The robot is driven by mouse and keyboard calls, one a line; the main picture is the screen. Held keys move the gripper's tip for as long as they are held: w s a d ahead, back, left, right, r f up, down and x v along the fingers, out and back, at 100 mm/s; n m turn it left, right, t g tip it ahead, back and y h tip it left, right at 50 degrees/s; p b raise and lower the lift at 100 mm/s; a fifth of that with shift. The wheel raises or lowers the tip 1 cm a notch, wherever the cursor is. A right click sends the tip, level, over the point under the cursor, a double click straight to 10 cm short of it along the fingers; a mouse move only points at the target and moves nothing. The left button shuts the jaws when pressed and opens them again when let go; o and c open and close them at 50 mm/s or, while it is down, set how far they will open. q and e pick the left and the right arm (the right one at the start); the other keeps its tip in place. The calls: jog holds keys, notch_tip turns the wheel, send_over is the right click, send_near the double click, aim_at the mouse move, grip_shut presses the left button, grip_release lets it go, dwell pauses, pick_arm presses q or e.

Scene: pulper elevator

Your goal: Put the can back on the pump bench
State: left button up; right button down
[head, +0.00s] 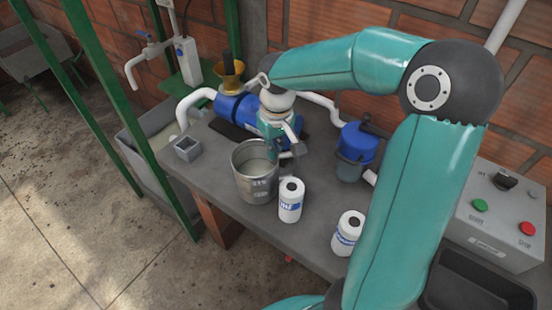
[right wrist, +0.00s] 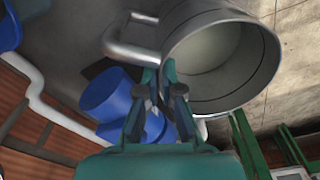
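The can (head: 255,182) is a grey metal vessel with a side handle, open at the top. It is upright at the front of the grey pump bench (head: 215,160); I cannot tell whether its base touches the surface. In the right wrist view the can (right wrist: 250,60) shows its open mouth, with its looped handle (right wrist: 120,49) to the left. My right gripper (head: 284,152) is at the handle side of the can. In the right wrist view its fingers (right wrist: 160,72) converge closely around the handle's end, seemingly shut on it. My left gripper is out of view.
Two white bottles (head: 291,200) (head: 347,233) stand to the right of the can. A blue pump (head: 236,108) lies behind it, with a blue-topped canister (head: 356,145) at right. A small grey square cup (head: 187,149) is at left. A control box (head: 500,215) stands far right.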

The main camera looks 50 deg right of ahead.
aim_at(275, 161)
notch_tip(275, 161, down, 4)
jog(key=shift+f, duration=0.1)
jog(key=shift+s, duration=0.1)
jog(key=shift+f, duration=0.1)
jog(key=c, duration=1.3)
grip_release()
jog(key=shift+f, duration=0.1)
jog(key=shift+r, duration=0.2)
jog(key=r, duration=1.2)
jog(key=shift+s+a, duration=0.25)
jog(key=shift+s, duration=0.15)
jog(key=shift+f, duration=0.1)
